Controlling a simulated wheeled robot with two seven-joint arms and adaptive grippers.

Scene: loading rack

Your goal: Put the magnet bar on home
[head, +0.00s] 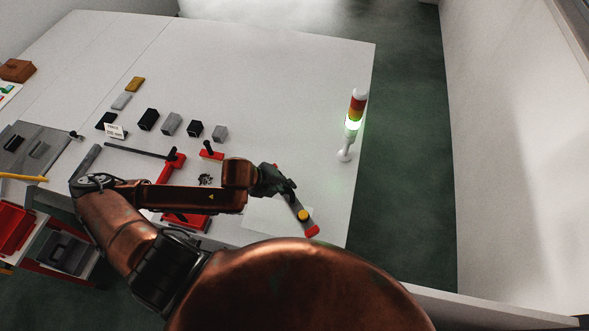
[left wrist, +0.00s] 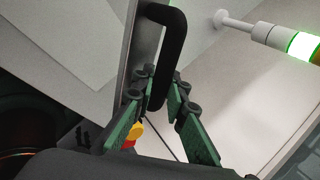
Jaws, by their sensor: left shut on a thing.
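The magnet bar (head: 295,205) is a narrow grey bar with red ends and a yellow knob, at the table's near right edge. My left gripper (head: 282,188) is shut on its black handle, over the upper part of the bar, partly covering it. In the left wrist view the black handle (left wrist: 174,45) runs down between the fingers of the gripper (left wrist: 170,100), with the bar's grey body beside it. The bar lies over or just above a white sheet (head: 265,220); I cannot tell whether it touches. No mark that I can read as home shows. My right gripper is out of view.
A signal tower (head: 352,125) with its green light on stands at the right table edge. Red clamps (head: 211,152) and several small grey and black blocks (head: 172,124) stand left of the gripper. The back of the white table (head: 240,75) is clear.

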